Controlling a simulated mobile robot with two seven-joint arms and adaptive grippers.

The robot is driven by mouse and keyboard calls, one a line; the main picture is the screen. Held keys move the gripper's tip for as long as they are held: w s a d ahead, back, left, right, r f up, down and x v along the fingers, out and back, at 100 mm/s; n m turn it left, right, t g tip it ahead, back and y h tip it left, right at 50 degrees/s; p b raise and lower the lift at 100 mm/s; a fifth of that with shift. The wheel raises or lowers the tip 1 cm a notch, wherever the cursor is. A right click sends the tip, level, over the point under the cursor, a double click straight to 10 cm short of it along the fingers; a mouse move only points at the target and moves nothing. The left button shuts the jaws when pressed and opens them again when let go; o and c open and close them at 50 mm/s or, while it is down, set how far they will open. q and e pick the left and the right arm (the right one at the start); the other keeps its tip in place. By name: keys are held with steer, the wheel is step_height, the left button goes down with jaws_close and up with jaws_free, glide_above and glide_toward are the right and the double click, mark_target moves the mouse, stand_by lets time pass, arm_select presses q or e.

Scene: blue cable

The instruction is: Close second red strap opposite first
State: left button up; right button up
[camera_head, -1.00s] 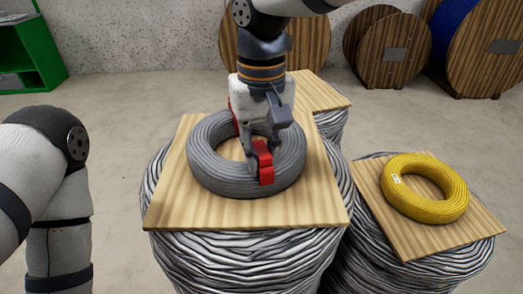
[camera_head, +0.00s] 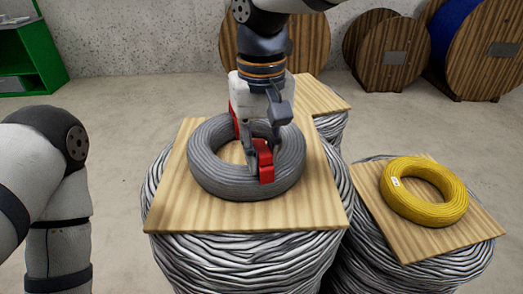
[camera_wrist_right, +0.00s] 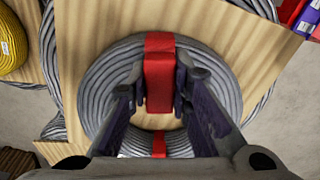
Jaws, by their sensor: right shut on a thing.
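A grey cable coil (camera_head: 212,168) lies flat on a square wooden board (camera_head: 210,217). A red strap (camera_head: 265,168) wraps the coil's near side. It also shows in the right wrist view (camera_wrist_right: 160,63), at the top. My right gripper (camera_head: 264,152) points down over the coil's near side and is shut on this strap, with a finger on each side of it. A second red strap (camera_head: 234,118) sits on the opposite, far side, mostly hidden by my wrist; the wrist view shows it at the bottom (camera_wrist_right: 159,145). My left arm is at the left edge; its gripper is outside the frame.
The board rests on a large grey cable bundle (camera_head: 240,262). A yellow coil (camera_head: 425,210) lies on a lower board (camera_head: 407,238) at the right. Wooden reels (camera_head: 390,52) stand along the back wall, and a green shelf (camera_head: 45,55) is at the far left.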

steer(key=shift+r, duration=0.2)
steer(key=shift+r, duration=0.25)
steer(key=shift+f, duration=0.35)
steer(key=shift+f, duration=0.6)
steer(key=shift+f, duration=0.1)
stand_by(0.4)
steer(key=shift+r, duration=0.6)
steer(key=shift+r, duration=0.45)
steer(key=shift+f, duration=0.15)
stand_by(0.3)
